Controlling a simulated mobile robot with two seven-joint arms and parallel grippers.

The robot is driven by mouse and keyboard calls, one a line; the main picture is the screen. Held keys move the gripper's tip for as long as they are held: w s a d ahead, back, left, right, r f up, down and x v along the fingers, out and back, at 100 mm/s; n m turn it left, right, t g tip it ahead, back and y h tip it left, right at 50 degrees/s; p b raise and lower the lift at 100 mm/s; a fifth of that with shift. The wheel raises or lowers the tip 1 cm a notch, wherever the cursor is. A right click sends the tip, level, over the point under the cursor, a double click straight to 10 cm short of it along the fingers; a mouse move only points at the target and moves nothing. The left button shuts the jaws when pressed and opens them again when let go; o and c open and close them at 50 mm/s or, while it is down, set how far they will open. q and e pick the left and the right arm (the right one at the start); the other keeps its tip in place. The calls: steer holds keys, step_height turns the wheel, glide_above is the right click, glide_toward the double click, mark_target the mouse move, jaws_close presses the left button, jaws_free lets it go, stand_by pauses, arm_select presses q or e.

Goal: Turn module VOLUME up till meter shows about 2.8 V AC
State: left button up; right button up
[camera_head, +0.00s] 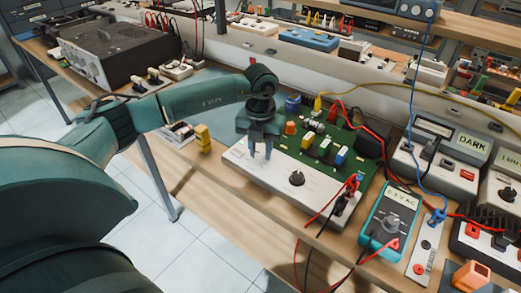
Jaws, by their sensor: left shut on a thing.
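The module is a green circuit board (325,145) with a white front panel (272,181) on the wooden bench. A black knob (297,178) stands free on the panel; no VOLUME label is readable. My left gripper (261,154) points down over the panel's left part, left of the black knob. It is shut on a small knob that its fingers mostly hide. The teal handheld meter (389,222) lies right of the module. My right gripper is not in view.
Red and black leads (340,203) run from the panel's right end and hang over the bench front. A DARK display box (447,150) and a blue cable stand at the right. A yellow block (203,138) stands left of the module.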

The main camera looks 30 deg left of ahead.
arm_select(q)
steer(key=m+b, duration=0.1)
steer(key=m, duration=0.2)
steer(key=shift+m, duration=0.4)
steer(key=m+b, duration=0.1)
steer(key=m, duration=0.1)
steer(key=shift+m, duration=0.4)
steer(key=m+b, duration=0.1)
steer(key=m, duration=0.1)
steer(key=shift+a+m, duration=0.1)
steer(key=shift+m, duration=0.2)
steer(key=m+b, duration=0.1)
steer(key=m, duration=0.2)
steer(key=shift+m, duration=0.3)
steer(key=m, duration=0.3)
steer(key=shift+b, duration=0.4)
steer(key=shift+m, duration=0.5)
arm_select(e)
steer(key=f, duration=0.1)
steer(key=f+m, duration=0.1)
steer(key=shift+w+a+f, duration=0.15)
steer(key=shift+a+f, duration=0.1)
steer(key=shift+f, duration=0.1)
arm_select(q)
steer(key=shift+w, duration=0.1)
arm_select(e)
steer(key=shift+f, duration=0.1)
arm_select(q)
steer(key=o, duration=1)
steer(key=shift+c, duration=0.2)
